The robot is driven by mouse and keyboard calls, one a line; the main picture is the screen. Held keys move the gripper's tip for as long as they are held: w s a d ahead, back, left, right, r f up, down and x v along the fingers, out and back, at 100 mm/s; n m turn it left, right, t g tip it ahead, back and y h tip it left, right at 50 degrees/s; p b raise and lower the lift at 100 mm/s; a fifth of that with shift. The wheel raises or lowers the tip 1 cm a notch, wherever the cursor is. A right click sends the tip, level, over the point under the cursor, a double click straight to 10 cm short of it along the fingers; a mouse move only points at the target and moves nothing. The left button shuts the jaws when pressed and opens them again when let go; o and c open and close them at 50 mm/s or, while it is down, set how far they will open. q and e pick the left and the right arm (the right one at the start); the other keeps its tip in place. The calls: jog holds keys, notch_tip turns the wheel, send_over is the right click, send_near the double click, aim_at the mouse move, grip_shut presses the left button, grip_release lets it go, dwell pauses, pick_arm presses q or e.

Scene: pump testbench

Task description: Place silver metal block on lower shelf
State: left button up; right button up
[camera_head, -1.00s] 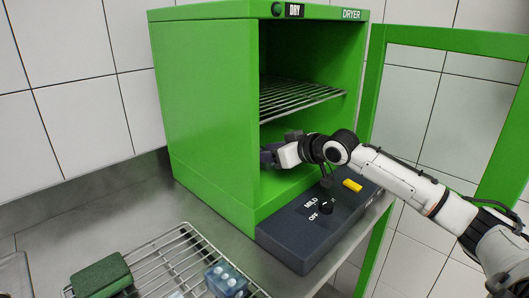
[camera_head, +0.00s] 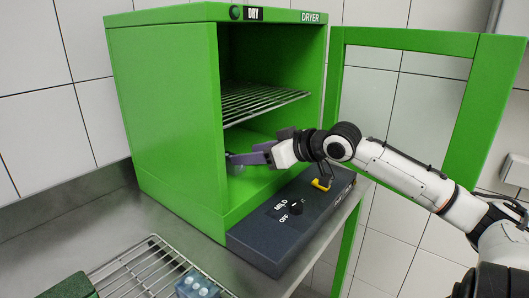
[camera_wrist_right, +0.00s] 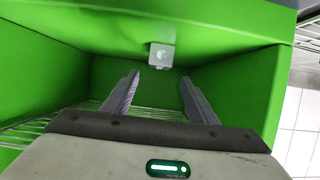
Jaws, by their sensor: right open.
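The silver metal block (camera_wrist_right: 162,56) is a small cube with a round mark on its face. It sits on a green surface inside the dryer, just beyond my fingertips and apart from them in the wrist view. In the head view a small grey piece, likely the block (camera_head: 236,168), shows by the fingertips at the left of the lower compartment. My right gripper (camera_head: 240,160) reaches into this compartment, below the wire shelf (camera_head: 262,100). In the wrist view its two fingers (camera_wrist_right: 157,92) are spread and empty. My left gripper is out of view.
The green dryer (camera_head: 165,120) stands on a metal counter with its door frame (camera_head: 400,38) open at right. A dark control box (camera_head: 290,225) with a knob and yellow part lies before it. A wire rack (camera_head: 140,268) holds a blue piece (camera_head: 196,286) and a green one.

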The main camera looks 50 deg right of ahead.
jog(key=shift+v, duration=2)
jog(key=shift+c, duration=0.4)
